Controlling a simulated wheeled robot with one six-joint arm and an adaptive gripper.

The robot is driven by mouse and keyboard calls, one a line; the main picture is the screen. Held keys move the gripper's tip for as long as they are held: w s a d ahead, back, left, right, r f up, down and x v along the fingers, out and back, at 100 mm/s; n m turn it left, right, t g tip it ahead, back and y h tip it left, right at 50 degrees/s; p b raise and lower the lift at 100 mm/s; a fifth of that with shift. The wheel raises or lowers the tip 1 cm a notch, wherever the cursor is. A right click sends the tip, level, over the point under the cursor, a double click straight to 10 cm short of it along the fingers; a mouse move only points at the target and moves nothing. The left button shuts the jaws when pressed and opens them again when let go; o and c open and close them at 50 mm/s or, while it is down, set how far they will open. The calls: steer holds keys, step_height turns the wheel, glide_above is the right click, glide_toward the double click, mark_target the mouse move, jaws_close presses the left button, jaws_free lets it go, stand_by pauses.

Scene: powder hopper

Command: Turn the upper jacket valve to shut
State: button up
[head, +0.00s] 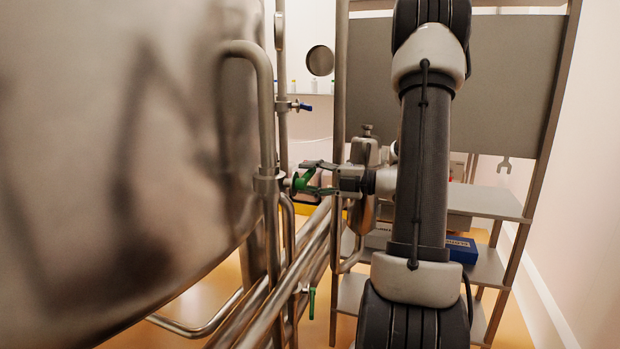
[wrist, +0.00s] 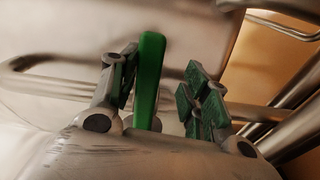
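The upper jacket valve has a green lever (head: 301,181) on the upright pipe beside the steel tank, at mid-height in the head view. In the wrist view the lever (wrist: 149,80) stands upright between my fingers. My gripper (head: 312,179) is at the lever, reaching in from the right; it also shows in the wrist view (wrist: 162,92). Its fingers are apart, with green pads. The lever is close beside the left finger; whether they touch I cannot tell. A clear gap separates it from the right finger. The valve body is mostly hidden in the wrist view.
The tank (head: 110,150) fills the left side. A blue-handled valve (head: 303,107) sits above, and another green lever (head: 311,303) hangs below. Slanting pipes (head: 290,275) run beneath my gripper. A shelf rack (head: 495,200) with a blue box (head: 461,249) stands behind my arm.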

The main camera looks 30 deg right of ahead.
stand_by(0.3)
steer(key=v, duration=1.2)
steer(key=shift+r, duration=0.1)
stand_by(0.3)
